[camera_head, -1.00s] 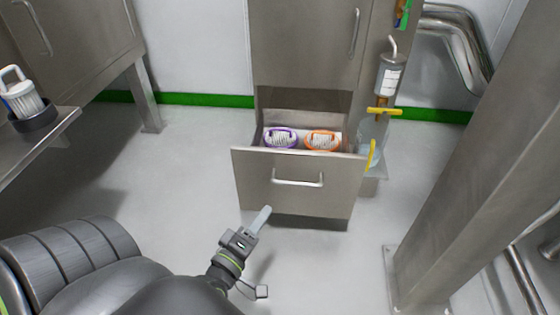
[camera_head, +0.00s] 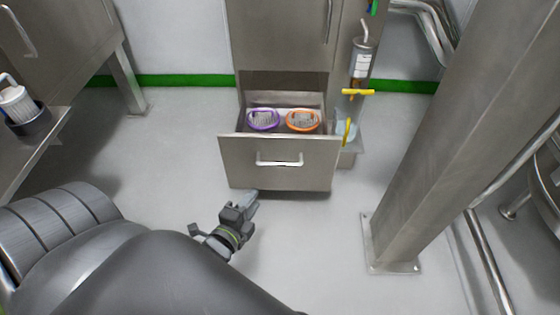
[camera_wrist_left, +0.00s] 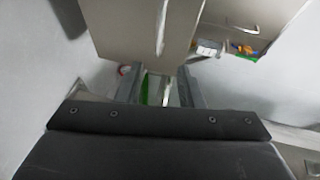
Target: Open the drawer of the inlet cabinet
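The inlet cabinet (camera_head: 283,35) stands against the back wall. Its drawer (camera_head: 240,160) is pulled out, with the inside showing from above. The drawer's bar handle (camera_head: 279,163) is on the front panel. A purple-rimmed item (camera_head: 263,119) and an orange-rimmed item (camera_head: 302,120) lie in the drawer. My left gripper (camera_head: 252,198) is just below and in front of the drawer front, apart from the handle. In the left wrist view its two fingers (camera_wrist_left: 158,88) are spread with nothing held between them. My right gripper is out of view.
A steel post (camera_head: 440,130) with a floor plate stands at the right. A bench (camera_head: 45,140) with a white-topped container (camera_head: 20,105) is at the left. A cylinder (camera_head: 361,65) and yellow-handled fitting (camera_head: 357,92) are beside the cabinet. Floor in front of the drawer is clear.

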